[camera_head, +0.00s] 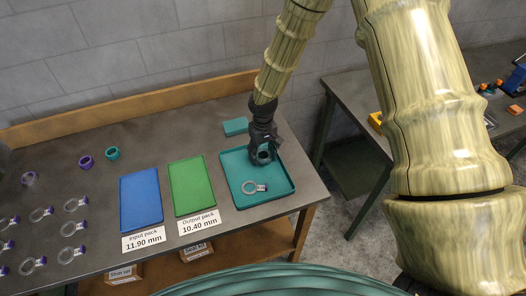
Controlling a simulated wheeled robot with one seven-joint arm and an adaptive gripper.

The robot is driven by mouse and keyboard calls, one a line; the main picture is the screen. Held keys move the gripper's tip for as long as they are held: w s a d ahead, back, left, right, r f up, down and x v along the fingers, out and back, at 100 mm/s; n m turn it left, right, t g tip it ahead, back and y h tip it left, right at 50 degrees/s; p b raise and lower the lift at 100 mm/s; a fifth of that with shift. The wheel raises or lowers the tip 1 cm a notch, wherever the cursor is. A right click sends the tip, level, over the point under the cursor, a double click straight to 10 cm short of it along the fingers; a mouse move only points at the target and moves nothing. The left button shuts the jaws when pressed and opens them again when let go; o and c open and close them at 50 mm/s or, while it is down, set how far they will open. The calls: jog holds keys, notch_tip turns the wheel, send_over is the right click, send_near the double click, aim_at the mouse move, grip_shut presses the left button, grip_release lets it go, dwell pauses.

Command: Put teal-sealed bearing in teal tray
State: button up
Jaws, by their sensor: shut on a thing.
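The teal tray (284,189) lies flat at the right end of the workbench. My gripper (263,157) points down over the back part of the tray. It is shut on a small ring-shaped bearing (265,154), mostly hidden by the fingers; its seal colour is hard to make out. I cannot tell whether the bearing touches the tray floor. A silver ring with a tag (249,188) lies in the tray, in front of my gripper. A teal ring (112,153) stands on the bench at the left, beside a purple ring (85,162).
A blue tray (141,199) and a green tray (191,186) lie left of the teal tray, with labels in front. A teal block (235,126) sits behind the teal tray. Several tagged rings (41,214) cover the bench's left. A wooden ledge (130,108) runs along the back.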

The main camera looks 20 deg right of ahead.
jog(key=shift+s+f, duration=0.1)
jog(key=shift+f, duration=0.1)
jog(key=shift+f, duration=0.1)
jog(key=o, duration=0.9)
jog(key=shift+c, duration=0.2)
jog(key=shift+r, duration=0.2)
notch_tip(320, 180, up, 12)
jog(key=b, duration=0.4)
jog(key=shift+f, duration=0.1)
